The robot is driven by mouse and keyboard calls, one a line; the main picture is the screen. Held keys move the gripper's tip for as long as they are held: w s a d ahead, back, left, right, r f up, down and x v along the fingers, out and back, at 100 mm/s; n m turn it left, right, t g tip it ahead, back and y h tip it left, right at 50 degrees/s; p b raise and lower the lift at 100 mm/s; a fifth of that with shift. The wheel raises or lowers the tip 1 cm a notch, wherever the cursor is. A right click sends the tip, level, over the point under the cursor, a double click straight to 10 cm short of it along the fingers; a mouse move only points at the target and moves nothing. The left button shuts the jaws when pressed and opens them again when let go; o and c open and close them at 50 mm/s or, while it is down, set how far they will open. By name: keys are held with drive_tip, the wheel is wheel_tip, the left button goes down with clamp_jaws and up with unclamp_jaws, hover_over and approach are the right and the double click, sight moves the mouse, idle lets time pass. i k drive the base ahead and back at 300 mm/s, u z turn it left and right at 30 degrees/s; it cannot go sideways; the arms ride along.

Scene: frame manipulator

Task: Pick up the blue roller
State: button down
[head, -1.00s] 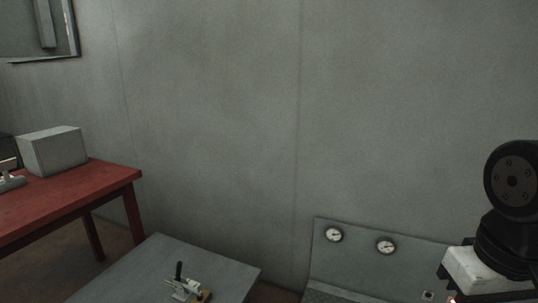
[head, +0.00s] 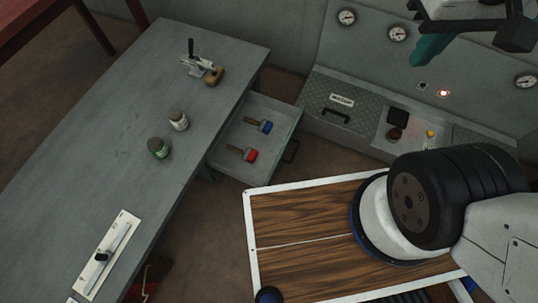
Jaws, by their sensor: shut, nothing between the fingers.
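The blue roller (head: 265,126) has a brown handle and a blue head. It lies in the open grey drawer (head: 228,172) of the grey workbench, handle to the left. A similar red one (head: 250,155) lies just below it in the picture. My gripper (head: 421,58) shows partly at the top right, with a teal finger part pointing down-left. It is shut and empty, well apart from the drawer, to its upper right in the picture.
The workbench (head: 100,165) carries two small jars (head: 168,136), a clamp-like tool (head: 203,68) and a white plate with a bar (head: 107,255). A gauge panel (head: 440,55) stands at the back right. My wood-topped base fills the lower right.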

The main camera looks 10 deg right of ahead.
sight(268, 127)
drive_tip(key=u, duration=1.35)
drive_tip(key=k, duration=0.45)
drive_tip(key=z, duration=0.95)
